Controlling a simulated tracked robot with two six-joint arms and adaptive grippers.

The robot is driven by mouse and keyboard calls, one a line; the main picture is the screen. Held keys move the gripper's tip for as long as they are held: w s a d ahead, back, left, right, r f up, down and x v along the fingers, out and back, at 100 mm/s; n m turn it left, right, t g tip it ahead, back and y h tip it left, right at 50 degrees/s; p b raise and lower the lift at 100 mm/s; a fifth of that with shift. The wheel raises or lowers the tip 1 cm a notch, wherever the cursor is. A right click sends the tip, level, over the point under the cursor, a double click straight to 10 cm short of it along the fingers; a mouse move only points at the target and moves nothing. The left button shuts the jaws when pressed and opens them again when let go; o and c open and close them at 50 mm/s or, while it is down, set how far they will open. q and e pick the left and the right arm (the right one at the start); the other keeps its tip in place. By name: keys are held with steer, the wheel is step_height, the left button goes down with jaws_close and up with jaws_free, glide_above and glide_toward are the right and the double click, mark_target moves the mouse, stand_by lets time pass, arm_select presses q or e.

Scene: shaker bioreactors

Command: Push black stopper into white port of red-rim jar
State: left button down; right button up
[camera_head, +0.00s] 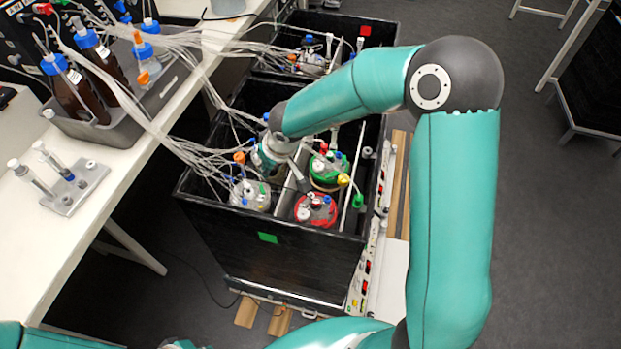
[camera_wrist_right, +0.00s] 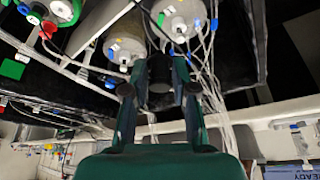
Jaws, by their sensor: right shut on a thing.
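The red-rim jar (camera_head: 316,210) stands at the near right of the middle black box, with small fittings on its lid. Its white port is too small to make out clearly. My right gripper (camera_head: 299,182) reaches down just behind and left of this jar; its fingertips are hard to see there. In the right wrist view the same gripper (camera_wrist_right: 158,88) is shut on a black stopper (camera_wrist_right: 160,74), a dark cylinder between the two fingers. I cannot tell whether the stopper touches the jar. My left gripper is out of view.
A green-rim jar (camera_head: 329,171) stands behind the red-rim jar, and a clear jar (camera_head: 250,196) to its left. Many thin tubes (camera_head: 205,155) run from the white bench (camera_head: 70,222) into the black box (camera_head: 210,212). A metal bar crosses the box beside the jars.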

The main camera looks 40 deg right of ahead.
mark_target(306, 200)
steer(key=s+d+f+n+g+y+b, duration=0.1)
steer(key=d+f+n+b, duration=0.2)
steer(key=n, duration=0.1)
steer(key=d+f+n+y+b, duration=0.1)
steer(key=d+f+n+b, duration=0.2)
steer(key=n, duration=0.1)
steer(key=s+d+f+n+g+y+b, duration=0.1)
steer(key=d+f+n+b, duration=0.1)
steer(key=f+n+b, duration=0.1)
steer(key=shift+s+d+n+g+y, duration=0.3)
steer(key=shift+d+n+y, duration=0.1)
steer(key=shift+n, duration=0.1)
steer(key=n, duration=0.1)
steer(key=n+g+b, duration=0.1)
steer(key=shift+d+f+n+b, duration=0.1)
steer(key=shift+d+n+b, duration=0.2)
steer(key=shift+n, duration=0.1)
steer(key=shift+f+b, duration=1.1)
steer(key=shift+f, duration=0.8)
steer(key=shift+s+d, duration=0.1)
steer(key=shift+b, duration=0.45)
steer(key=shift+f+b, duration=1.05)
steer(key=shift+b, duration=0.2)
